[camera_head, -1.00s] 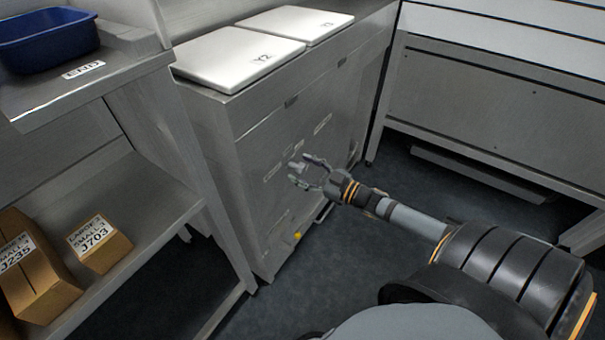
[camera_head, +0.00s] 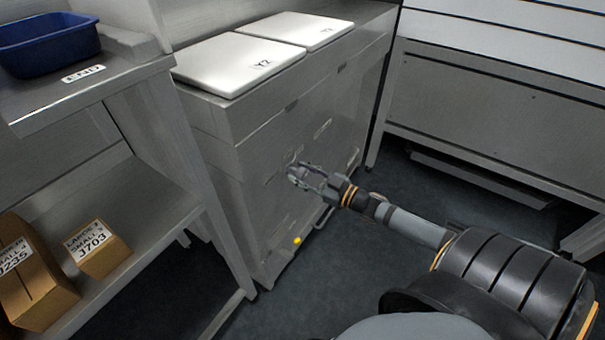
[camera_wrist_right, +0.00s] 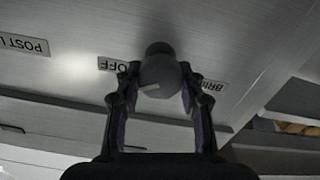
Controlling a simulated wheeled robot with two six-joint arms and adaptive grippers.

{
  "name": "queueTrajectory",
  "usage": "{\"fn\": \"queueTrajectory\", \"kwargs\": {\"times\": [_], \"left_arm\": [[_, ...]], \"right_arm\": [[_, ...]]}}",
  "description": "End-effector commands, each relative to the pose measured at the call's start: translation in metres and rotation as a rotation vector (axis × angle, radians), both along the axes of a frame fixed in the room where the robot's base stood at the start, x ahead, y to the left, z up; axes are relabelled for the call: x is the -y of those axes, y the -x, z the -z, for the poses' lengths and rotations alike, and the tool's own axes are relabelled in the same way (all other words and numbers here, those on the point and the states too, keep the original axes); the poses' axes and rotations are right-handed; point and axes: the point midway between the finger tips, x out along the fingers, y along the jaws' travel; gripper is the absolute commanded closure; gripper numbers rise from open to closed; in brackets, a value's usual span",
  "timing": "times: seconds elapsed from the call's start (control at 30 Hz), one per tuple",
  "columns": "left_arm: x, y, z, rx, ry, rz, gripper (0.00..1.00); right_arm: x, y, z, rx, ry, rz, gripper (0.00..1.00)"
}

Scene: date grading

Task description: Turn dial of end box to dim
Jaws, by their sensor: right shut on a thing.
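The end box is a grey metal cabinet (camera_head: 290,150) with white lids on top. Its dial (camera_wrist_right: 160,72) is a dark round knob with a pale pointer mark, seen in the right wrist view. Labels beside it read "OFF" (camera_wrist_right: 113,64) and, partly hidden by a finger, "BRI..." (camera_wrist_right: 212,84). My right gripper (camera_head: 296,172) is at the cabinet's front face; in the right wrist view its two fingers (camera_wrist_right: 158,95) are shut on the dial, one on each side. In the head view the gripper hides the dial. My left gripper is not in view.
A white lid marked Y2 (camera_head: 240,62) lies on the cabinet. At left, a shelf unit (camera_head: 150,270) holds cardboard boxes (camera_head: 98,250) below and a blue tub (camera_head: 50,45) above an "END" label. Dark floor (camera_head: 340,270) is clear in front.

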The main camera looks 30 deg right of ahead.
Motion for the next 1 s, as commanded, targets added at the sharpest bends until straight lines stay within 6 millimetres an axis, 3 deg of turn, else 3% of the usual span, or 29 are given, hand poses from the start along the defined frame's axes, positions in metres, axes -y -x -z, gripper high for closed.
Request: {"fn": "queueTrajectory", "kwargs": {"times": [0.13,0.63,1.0], "left_arm": [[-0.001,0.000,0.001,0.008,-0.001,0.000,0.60],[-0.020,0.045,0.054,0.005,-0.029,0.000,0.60],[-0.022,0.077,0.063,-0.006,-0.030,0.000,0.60]], "right_arm": [[0.000,0.000,0.000,0.012,0.029,0.001,0.93],[-0.002,0.001,-0.002,0.158,0.384,0.001,0.93],[-0.003,0.002,0.000,0.285,0.691,0.001,0.93]]}}
